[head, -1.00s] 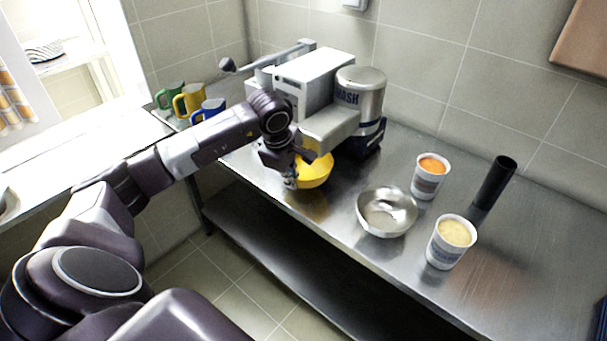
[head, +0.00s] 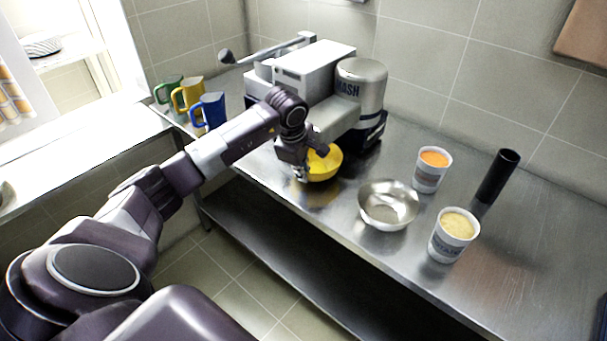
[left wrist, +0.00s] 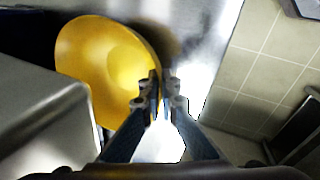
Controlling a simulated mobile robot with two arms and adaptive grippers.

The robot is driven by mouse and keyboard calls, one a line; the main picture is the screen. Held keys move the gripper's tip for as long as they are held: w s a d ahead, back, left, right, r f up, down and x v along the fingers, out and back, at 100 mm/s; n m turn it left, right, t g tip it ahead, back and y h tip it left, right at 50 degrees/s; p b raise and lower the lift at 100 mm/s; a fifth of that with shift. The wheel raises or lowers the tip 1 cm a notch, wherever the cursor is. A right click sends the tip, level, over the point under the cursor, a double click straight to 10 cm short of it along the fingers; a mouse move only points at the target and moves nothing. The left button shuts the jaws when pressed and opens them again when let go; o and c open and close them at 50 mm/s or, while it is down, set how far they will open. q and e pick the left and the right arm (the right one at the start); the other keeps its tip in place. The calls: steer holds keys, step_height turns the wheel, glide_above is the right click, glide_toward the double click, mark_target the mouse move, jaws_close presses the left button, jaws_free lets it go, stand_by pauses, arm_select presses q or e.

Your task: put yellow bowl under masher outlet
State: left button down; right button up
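The yellow bowl (head: 325,164) is at the front edge of the steel table, just below and in front of the masher's grey projecting block (head: 336,118). The masher (head: 315,72) is a white and steel machine marked "MASH". Its outlet opening is hidden, so I cannot tell whether the bowl is directly beneath it. My left gripper (head: 302,172) is at the bowl's near left side. In the left wrist view, its fingers (left wrist: 161,95) are nearly together at the rim of the yellow bowl (left wrist: 100,65), apparently pinching it. My right gripper is not in view.
A steel bowl (head: 388,204), a cup with orange contents (head: 428,172), a cup with pale contents (head: 452,238) and a black cylinder (head: 497,177) stand to the right. Green, yellow and blue mugs (head: 208,110) stand left of the masher. The table's front edge is close to the bowl.

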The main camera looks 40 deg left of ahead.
arm_select(q)
steer(key=c, duration=2.2)
jaws_free()
steer(key=shift+f, duration=0.1)
steer(key=shift+o, duration=0.2)
steer(key=b+v, duration=0.1)
steer(key=v, duration=1.1)
steer(key=shift+b, duration=0.3)
steer(key=shift+d, duration=0.1)
